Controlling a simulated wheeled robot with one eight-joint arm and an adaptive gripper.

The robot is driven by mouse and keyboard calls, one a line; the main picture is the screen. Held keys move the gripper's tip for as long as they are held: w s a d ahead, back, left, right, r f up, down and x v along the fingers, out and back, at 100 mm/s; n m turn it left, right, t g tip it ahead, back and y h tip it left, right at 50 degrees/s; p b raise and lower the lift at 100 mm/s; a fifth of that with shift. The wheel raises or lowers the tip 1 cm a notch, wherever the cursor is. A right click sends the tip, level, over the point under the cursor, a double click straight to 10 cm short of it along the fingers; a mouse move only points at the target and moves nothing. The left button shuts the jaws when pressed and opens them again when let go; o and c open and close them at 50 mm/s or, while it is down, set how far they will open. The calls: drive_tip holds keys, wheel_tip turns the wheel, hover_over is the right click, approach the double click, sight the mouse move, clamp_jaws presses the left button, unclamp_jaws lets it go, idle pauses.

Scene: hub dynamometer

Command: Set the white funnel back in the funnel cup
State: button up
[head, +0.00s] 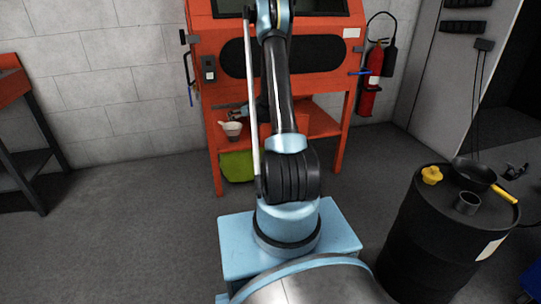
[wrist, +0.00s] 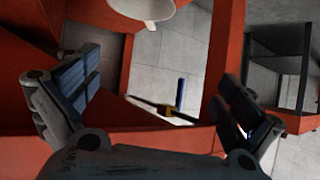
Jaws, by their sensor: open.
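The white funnel (head: 231,130) is at the front left of the orange cabinet's lower shelf. Its pale rim (wrist: 145,8) shows at the top edge of the wrist view, cut off by the frame. My gripper (head: 237,115) is just above and behind the funnel in the head view, partly hidden by my arm. In the wrist view my gripper (wrist: 157,82) has its fingers wide apart with nothing between them; the funnel is beyond them. A dark grey open cup (head: 467,203), perhaps the funnel cup, stands on the black drum and looks empty.
The orange cabinet (head: 225,95) surrounds the shelf area, with a green bin (head: 237,167) below. The black drum (head: 425,235) also holds a yellow piece (head: 432,175) and a black pan (head: 474,174). A fire extinguisher (head: 371,85) hangs right. Floor between cabinet and drum is clear.

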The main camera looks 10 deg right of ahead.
drive_tip(key=s+a+r+m+g+h, duration=0.1)
drive_tip(key=s+r+g, duration=0.1)
drive_tip(key=s+r, duration=0.95)
drive_tip(key=s+a+r+g+h, duration=0.1)
drive_tip(key=s+a+r+g, duration=0.1)
drive_tip(key=s+r, duration=0.95)
drive_tip(key=s+d+f+m+g+h, duration=0.1)
drive_tip(key=s+f, duration=0.2)
drive_tip(key=s, duration=1)
drive_tip(key=s+d+f+m+g+h, duration=0.1)
drive_tip(key=s+d+f, duration=0.1)
drive_tip(key=s, duration=1.2)
drive_tip(key=s+d+f+m+g+h, duration=0.1)
drive_tip(key=s+d+f+g, duration=0.1)
drive_tip(key=s, duration=1.2)
drive_tip(key=shift+d+f+m+h, duration=0.2)
drive_tip(key=shift+f+m+h, duration=0.2)
drive_tip(key=shift+f, duration=0.5)
